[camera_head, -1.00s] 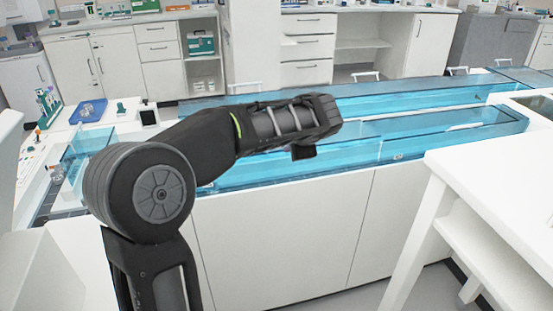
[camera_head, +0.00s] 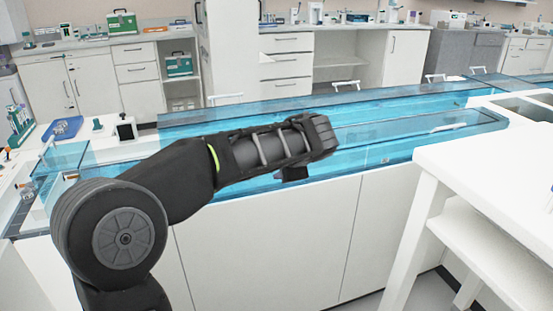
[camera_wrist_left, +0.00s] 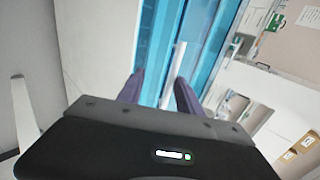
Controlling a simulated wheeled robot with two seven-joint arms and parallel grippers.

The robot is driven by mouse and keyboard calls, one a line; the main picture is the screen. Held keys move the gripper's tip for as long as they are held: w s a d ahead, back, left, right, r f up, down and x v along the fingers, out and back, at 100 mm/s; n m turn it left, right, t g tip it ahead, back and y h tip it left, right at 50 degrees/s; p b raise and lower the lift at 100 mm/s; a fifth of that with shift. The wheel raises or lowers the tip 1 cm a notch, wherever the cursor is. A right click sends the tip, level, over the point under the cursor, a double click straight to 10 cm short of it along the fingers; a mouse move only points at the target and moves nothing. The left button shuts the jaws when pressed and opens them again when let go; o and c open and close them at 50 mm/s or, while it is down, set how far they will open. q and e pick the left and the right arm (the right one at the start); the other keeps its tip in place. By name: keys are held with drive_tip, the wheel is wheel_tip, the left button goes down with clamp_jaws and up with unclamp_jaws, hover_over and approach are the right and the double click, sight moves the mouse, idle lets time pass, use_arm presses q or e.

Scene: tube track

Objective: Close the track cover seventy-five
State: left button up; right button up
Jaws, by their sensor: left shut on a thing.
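The clear blue track cover (camera_head: 425,141) runs along the near side of the white bench, behind my left arm. No number can be read on it, so I cannot tell which cover is seventy-five. My left gripper (camera_head: 293,173) is at the near cover's front side, partly hidden by my own wrist. In the left wrist view, its dark fingers (camera_wrist_left: 158,92) stand against the blue cover (camera_wrist_left: 157,50) and are shut on part of it. The exact grip point is hidden. My right gripper is out of view.
A second long blue cover (camera_head: 390,98) lies behind the near one. A white table (camera_head: 490,165) stands at the right front. A blue tray (camera_head: 62,129) and a tube rack (camera_head: 20,122) are on the left bench. Cabinets line the back wall.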

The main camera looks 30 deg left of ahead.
use_arm(q)
drive_tip(key=shift+o, duration=0.5)
drive_tip(key=shift+s+f, duration=0.1)
drive_tip(key=shift+f, duration=0.3)
drive_tip(key=shift+r, duration=0.15)
drive_tip(key=p+v, duration=0.1)
drive_tip(key=v, duration=0.6)
drive_tip(key=shift+d+r, duration=0.2)
drive_tip(key=shift+r, duration=0.2)
